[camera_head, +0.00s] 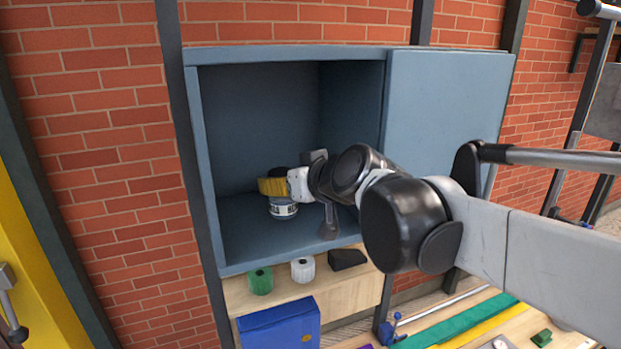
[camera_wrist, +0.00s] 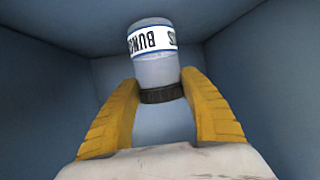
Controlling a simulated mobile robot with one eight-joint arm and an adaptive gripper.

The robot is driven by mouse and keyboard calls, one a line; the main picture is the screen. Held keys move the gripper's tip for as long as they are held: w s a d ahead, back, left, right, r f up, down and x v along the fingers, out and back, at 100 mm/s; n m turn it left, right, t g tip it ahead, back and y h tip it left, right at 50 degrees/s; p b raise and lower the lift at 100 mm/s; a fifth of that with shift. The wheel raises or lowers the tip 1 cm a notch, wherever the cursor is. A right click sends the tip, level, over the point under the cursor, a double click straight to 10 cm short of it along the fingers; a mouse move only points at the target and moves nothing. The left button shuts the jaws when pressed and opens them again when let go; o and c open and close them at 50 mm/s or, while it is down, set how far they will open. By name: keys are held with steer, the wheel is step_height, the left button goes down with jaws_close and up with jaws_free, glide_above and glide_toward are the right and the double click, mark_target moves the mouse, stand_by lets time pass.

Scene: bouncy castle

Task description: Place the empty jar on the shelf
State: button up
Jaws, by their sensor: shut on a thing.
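A clear grey jar (camera_head: 283,208) with a white label band is inside the open blue cabinet, at or just above its floor; I cannot tell if it touches. In the wrist view the jar (camera_wrist: 153,70) shows its dark lid (camera_wrist: 162,95) between the yellow fingers and its body beyond the fingertips. My gripper (camera_head: 272,187), also in the wrist view (camera_wrist: 162,88), is shut on the jar at the lid end. The cabinet's shelf floor (camera_head: 245,235) is bare around the jar. My wrist and arm reach in from the right and hide part of the cabinet's inside.
The blue cabinet door (camera_head: 445,95) is swung open to the right, behind my arm. Below the cabinet, a wooden ledge holds a green roll (camera_head: 260,281), a white roll (camera_head: 302,270) and a black block (camera_head: 347,259). A blue box (camera_head: 280,325) stands in front.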

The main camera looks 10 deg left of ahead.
steer(key=shift+f, duration=0.1)
steer(key=o, duration=1.1)
steer(key=shift+o, duration=0.2)
steer(key=shift+r, duration=0.2)
steer(key=shift+s+d, duration=0.2)
steer(key=shift+d, duration=0.05)
steer(key=b+v, duration=0.2)
steer(key=v, duration=0.9)
steer(key=s+d+f+m+g+h, duration=0.1)
steer(key=s+d+f+m+h, duration=0.3)
steer(key=d+f, duration=0.9)
steer(key=s+d+f+m+g+h, duration=0.2)
steer(key=s+d+f+m+h, duration=0.2)
steer(key=s+d+f, duration=0.6)
steer(key=d+f+h, duration=0.1)
steer(key=d+f, duration=0.1)
steer(key=d, duration=0.2)
steer(key=shift+f+m, duration=0.3)
steer(key=shift+f, duration=0.1)
